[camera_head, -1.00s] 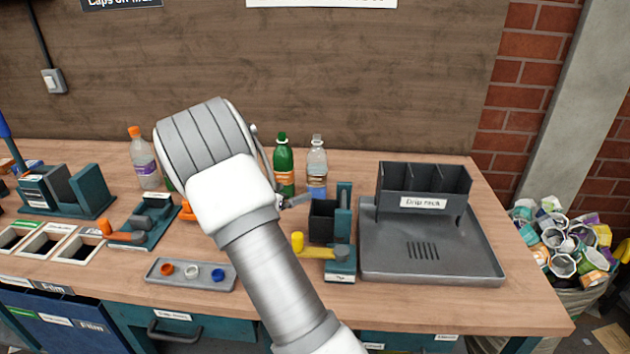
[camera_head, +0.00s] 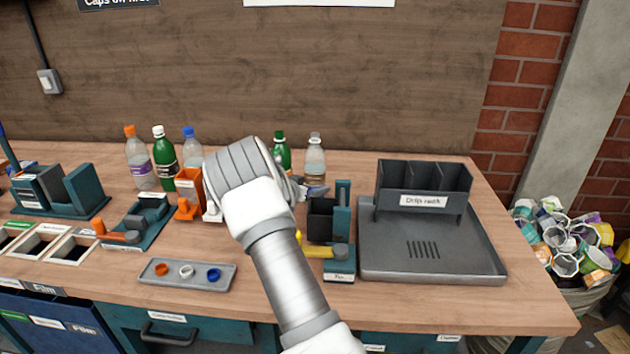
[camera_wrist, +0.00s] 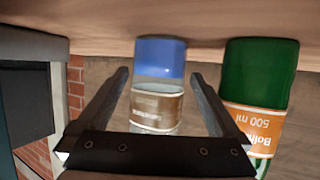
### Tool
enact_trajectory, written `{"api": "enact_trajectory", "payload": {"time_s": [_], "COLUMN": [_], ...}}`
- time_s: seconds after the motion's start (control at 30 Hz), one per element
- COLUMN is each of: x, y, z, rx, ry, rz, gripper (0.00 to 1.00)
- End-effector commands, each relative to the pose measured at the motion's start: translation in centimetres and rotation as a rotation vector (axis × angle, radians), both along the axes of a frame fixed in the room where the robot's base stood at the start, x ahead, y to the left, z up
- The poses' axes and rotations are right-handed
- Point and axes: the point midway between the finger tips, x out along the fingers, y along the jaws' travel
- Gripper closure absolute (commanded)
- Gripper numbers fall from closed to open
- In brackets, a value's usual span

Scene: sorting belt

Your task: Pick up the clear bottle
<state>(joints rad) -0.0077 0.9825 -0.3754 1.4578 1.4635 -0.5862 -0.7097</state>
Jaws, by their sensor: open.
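The clear bottle (camera_head: 315,158) stands upright at the back of the bench, with a white cap, a label and a blue lower part. In the wrist view, which shows things upside down, the bottle (camera_wrist: 157,98) appears between the two fingers of my open gripper (camera_wrist: 161,76). Whether the fingers reach around it or stop short in front, I cannot tell. Neither finger visibly presses on it.
A green bottle (camera_head: 281,150) stands close to the left; it is beside one finger in the wrist view (camera_wrist: 256,85). A dark holder with a yellow lever (camera_head: 318,252) is in front. A grey drip rack (camera_head: 425,190) stands right. Several bottles (camera_head: 165,160) stand left.

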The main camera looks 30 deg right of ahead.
Motion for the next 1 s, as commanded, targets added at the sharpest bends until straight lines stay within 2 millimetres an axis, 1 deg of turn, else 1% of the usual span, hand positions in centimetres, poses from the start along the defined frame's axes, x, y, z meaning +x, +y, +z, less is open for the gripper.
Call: {"api": "enact_trajectory", "payload": {"time_s": [0.2, 0.27, 0.3, 0.37, 0.4, 0.47, 0.5, 0.63, 0.67, 0.87, 1.0], "x": [0.05, 0.04, 0.04, 0.04, 0.04, 0.04, 0.03, 0.04, 0.05, 0.05, 0.06], "y": [-0.09, -0.08, -0.08, -0.07, -0.07, -0.07, -0.06, -0.06, -0.07, -0.07, -0.09], "z": [0.03, 0.04, 0.04, 0.04, 0.04, 0.04, 0.04, 0.04, 0.10, 0.14, 0.69], "rx": [-0.001, -0.001, -0.001, -0.001, -0.001, -0.001, -0.001, -0.001, -0.002, -0.001, -0.001], "ry": [0.000, 0.000, 0.000, 0.000, 0.000, 0.000, 0.000, 0.000, -0.001, -0.002, -0.002], "rz": [0.000, 0.000, 0.000, 0.000, 0.000, 0.000, 0.000, 0.000, 0.000, 0.000, 0.000], "gripper": [0.00, 0.11, 0.18, 0.29, 0.36, 0.47, 0.54, 0.77, 0.80, 0.80, 0.80]}}
